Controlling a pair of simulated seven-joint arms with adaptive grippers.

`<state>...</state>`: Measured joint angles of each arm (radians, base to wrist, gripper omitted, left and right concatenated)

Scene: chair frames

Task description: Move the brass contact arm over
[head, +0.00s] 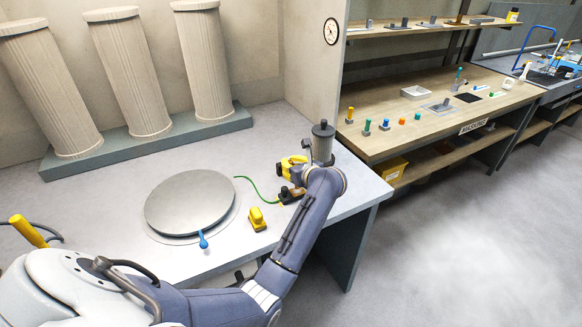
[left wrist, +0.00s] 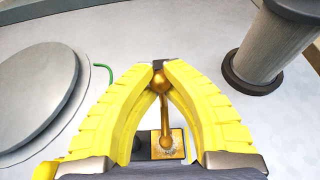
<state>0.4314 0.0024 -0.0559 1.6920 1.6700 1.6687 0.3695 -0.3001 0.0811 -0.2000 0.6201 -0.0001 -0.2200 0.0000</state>
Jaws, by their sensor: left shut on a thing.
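The brass contact arm (left wrist: 165,118) shows in the left wrist view as a thin rod with a ball at its upper end. Its lower end meets a small brass plate (left wrist: 168,146) on a dark block. My left gripper (left wrist: 159,76) has its yellow fingers closed on the ball end. The brass arm is too small and covered to make out there. My right gripper is in neither view.
A round grey plate (head: 189,202) with a blue handle (head: 203,241) lies left of the gripper. A green wire (head: 256,190) runs to the dark block. A grey upright cylinder (left wrist: 262,50) stands right in the wrist view.

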